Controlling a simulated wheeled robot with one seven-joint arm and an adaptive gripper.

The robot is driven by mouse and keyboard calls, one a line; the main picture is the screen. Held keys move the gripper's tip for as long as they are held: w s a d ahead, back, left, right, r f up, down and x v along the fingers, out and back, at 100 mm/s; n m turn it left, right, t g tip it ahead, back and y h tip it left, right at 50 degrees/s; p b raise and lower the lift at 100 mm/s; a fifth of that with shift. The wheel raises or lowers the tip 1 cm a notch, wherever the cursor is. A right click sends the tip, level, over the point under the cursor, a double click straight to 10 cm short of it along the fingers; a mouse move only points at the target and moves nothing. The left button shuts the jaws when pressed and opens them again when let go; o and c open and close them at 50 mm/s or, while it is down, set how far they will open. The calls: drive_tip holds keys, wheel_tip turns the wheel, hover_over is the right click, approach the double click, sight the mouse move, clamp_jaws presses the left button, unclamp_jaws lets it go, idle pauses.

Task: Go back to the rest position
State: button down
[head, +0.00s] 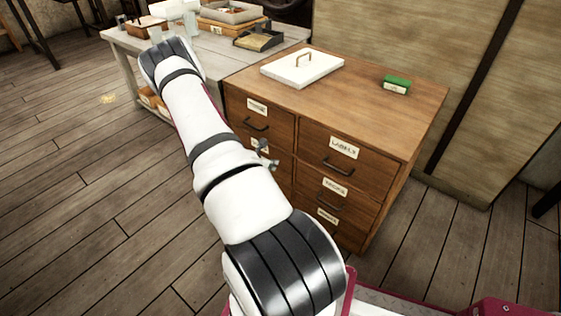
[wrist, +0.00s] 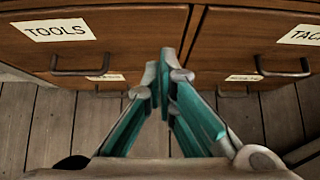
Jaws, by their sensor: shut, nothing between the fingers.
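My gripper (wrist: 163,75) shows in the wrist view with its two teal and grey fingers together and nothing between them. It is in front of the wooden drawer cabinet, near the gap between two drawer fronts. The drawer labelled TOOLS (wrist: 120,25) is on the left in that view, and one whose label begins TAC (wrist: 235,35) is on the right. The fingers look apart from both drawer handles. In the head view my arm reaches forward along the cabinet's left side and hides part of its front. Only a small grey part of the gripper shows beside the arm.
The cabinet (head: 383,120) has several drawers that look shut. A white panel with a handle (head: 301,67) and a green-topped box (head: 396,84) lie on top. A grey worktable (head: 222,65) with trays stands behind. Wooden floor (head: 70,190) is clear at left.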

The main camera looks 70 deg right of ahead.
drive_tip(key=p+v, duration=0.2)
drive_tip(key=v, duration=0.6)
drive_tip(key=shift+f, duration=0.1)
